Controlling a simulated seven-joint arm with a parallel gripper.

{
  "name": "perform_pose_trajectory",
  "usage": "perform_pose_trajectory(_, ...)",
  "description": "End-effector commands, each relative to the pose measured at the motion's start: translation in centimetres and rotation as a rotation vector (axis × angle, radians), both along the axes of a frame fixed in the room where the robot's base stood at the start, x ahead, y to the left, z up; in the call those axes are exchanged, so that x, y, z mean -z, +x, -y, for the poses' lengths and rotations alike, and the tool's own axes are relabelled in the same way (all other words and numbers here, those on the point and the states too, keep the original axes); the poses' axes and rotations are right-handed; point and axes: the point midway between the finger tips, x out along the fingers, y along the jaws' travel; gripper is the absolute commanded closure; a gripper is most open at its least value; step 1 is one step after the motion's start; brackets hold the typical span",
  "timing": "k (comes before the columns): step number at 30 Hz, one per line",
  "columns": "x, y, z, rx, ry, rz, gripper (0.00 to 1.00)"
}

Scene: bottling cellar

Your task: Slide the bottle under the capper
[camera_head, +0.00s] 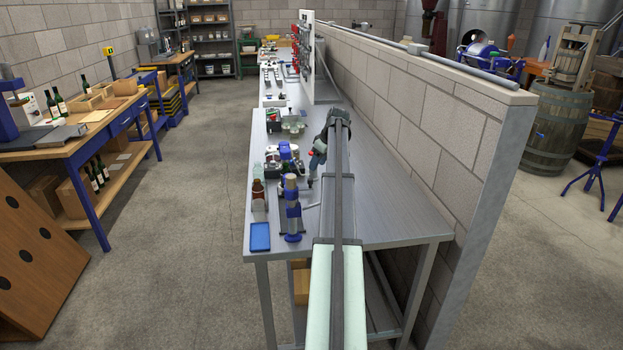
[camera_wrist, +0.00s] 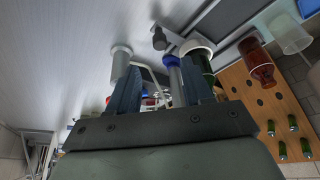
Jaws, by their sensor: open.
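The capper (camera_head: 291,208) is a blue and grey upright device near the front left of the steel bench; a blue-topped post, probably part of it, shows beyond my fingers in the wrist view (camera_wrist: 173,62). A brown bottle (camera_head: 258,190) stands left of the capper, near the bench's left edge; it also shows at the right in the wrist view (camera_wrist: 257,66). A green bottle (camera_wrist: 205,66) shows partly behind my right finger. My gripper (camera_head: 312,174) is right of and behind the capper. Its fingers (camera_wrist: 160,88) are apart, and I see nothing held.
A blue tray (camera_head: 260,238) lies at the front left corner of the steel bench (camera_head: 390,215). A clear vessel (camera_wrist: 291,34) is near the brown bottle. Small equipment (camera_head: 287,157) stands behind the capper. A block wall (camera_head: 440,110) bounds the bench's right side; bench room before it is clear.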

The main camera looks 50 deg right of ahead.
Motion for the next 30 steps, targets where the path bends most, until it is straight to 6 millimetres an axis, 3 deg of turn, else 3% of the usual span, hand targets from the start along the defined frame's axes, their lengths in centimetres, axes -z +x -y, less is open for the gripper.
perform_pose_trajectory(6, 3.7, 1.5, 0.0, 0.0, 0.001, -0.001, 0.5)
perform_pose_trajectory(15, 7.2, 3.0, 0.0, 0.0, 0.0, -0.001, 0.5)
perform_pose_trajectory(30, 8.1, 3.4, 0.0, 0.0, -0.001, 0.0, 0.51)
